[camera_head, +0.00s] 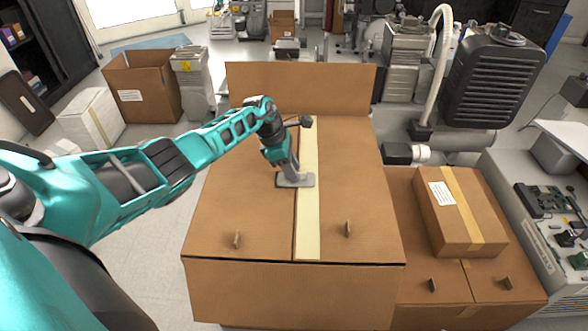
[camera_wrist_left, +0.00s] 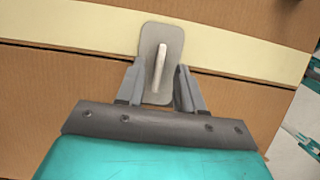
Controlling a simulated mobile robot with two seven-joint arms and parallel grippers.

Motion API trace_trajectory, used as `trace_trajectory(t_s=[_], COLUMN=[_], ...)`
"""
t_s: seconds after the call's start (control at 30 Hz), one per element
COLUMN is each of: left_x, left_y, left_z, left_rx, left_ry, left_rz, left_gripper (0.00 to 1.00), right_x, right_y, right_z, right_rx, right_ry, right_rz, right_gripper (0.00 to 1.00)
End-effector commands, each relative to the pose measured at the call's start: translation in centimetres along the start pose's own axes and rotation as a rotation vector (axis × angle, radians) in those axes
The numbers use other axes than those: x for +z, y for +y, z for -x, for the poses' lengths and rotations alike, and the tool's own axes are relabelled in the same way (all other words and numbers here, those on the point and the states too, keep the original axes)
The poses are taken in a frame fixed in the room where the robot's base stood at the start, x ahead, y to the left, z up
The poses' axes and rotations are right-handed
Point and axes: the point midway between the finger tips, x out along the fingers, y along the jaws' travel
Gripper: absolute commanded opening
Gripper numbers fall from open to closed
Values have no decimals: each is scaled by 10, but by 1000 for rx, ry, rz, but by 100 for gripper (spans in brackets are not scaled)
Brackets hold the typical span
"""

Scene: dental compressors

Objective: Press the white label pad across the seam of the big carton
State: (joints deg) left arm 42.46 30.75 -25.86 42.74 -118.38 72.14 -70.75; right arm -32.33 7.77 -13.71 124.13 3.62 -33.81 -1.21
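The big carton (camera_head: 235,215) stands in the middle of the head view, with a dark seam along its top and a cream strip (camera_head: 308,225) beside it. The pale grey-white label pad (camera_head: 303,180) lies flat on the top, over the seam and part of the strip. In the left wrist view the pad (camera_wrist_left: 150,40) shows a raised white handle (camera_wrist_left: 160,62). My left gripper (camera_head: 288,176) is low over the pad. Its fingers (camera_wrist_left: 160,80) are apart, one to each side of the handle's near end, with gaps visible. My right gripper is not in view.
A smaller taped carton (camera_head: 460,210) sits on another carton (camera_head: 430,265) at the right. The big carton's raised back flap (camera_head: 300,85) stands behind the pad. A black compressor (camera_head: 495,80) is at back right. Small tabs (camera_head: 347,229) stick up near the front edge.

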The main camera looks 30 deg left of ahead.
Motion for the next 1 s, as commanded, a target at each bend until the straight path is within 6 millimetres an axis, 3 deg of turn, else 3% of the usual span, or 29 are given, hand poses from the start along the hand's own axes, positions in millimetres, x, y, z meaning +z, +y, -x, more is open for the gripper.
trace_trajectory(t_s=[0.03, 0.2, 0.5, 0.87, 1.0], left_x=[1, 1, 1, 2, 25], left_y=[1, 1, 0, -1, -16], left_z=[20, 60, 108, 115, 96], left_rx=[4, 4, 2, -1, -15], left_ry=[3, 3, 1, -5, -101], left_rz=[-2, -1, 0, 1, 30], left_gripper=[37, 37, 37, 37, 37], right_x=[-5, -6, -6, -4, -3], right_y=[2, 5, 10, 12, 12], right_z=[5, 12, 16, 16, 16], right_rx=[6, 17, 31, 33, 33], right_ry=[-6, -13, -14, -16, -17], right_rz=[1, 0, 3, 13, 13], right_gripper=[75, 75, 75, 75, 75])
